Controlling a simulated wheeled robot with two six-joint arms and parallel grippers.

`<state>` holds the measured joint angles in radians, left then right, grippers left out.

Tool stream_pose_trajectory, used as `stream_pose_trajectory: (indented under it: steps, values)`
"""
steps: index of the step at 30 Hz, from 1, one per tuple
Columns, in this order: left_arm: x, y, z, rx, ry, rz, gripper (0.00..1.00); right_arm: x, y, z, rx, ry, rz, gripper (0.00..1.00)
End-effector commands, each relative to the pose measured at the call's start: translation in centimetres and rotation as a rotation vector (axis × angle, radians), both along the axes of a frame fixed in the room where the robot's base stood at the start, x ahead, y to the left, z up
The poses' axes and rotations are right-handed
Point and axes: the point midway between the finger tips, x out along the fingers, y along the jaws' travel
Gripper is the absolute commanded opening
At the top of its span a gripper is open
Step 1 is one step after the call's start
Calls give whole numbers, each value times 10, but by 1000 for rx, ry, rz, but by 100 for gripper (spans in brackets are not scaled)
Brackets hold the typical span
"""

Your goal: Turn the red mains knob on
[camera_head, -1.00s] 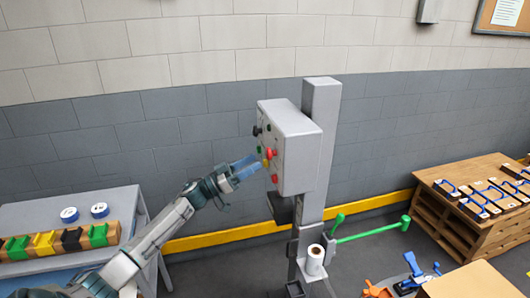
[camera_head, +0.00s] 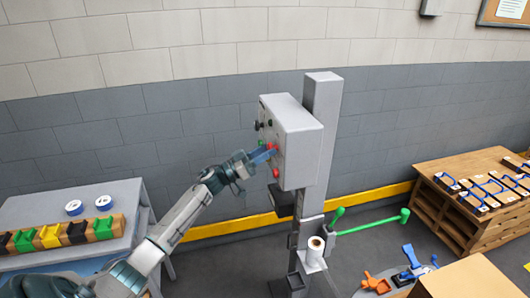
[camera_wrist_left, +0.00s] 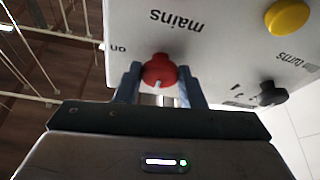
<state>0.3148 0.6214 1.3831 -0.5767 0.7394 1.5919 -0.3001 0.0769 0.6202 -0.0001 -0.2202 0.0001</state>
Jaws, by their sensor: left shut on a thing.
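The red mains knob (camera_wrist_left: 160,70) is on the face of the grey control box (camera_head: 300,145), beside the printed word "mains" in the left wrist view. The word "on" stands to one side of it there. The knob carries a white pointer mark. My left gripper (camera_head: 268,153) is at the box face, with its two blue fingers on either side of the knob, shut on it. In the head view the fingers partly hide the knob. My right gripper is not in view.
The box is mounted on a grey post (camera_head: 322,110). A yellow button (camera_wrist_left: 287,17) and a black knob (camera_wrist_left: 271,94) are close to the gripper. A green lever (camera_head: 375,226) sticks out lower right. A side table (camera_head: 60,208) stands at left.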

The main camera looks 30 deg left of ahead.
Motion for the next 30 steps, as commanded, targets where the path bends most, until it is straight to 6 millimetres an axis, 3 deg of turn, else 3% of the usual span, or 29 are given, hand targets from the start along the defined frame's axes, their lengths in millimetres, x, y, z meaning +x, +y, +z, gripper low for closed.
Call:
stream_pose_trajectory:
  steps: [11,30]
  values:
    - [1,1,-3,78,-66,-1,13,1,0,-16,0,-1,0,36]
    - [4,4,-4,511,-436,0,13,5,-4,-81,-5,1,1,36]
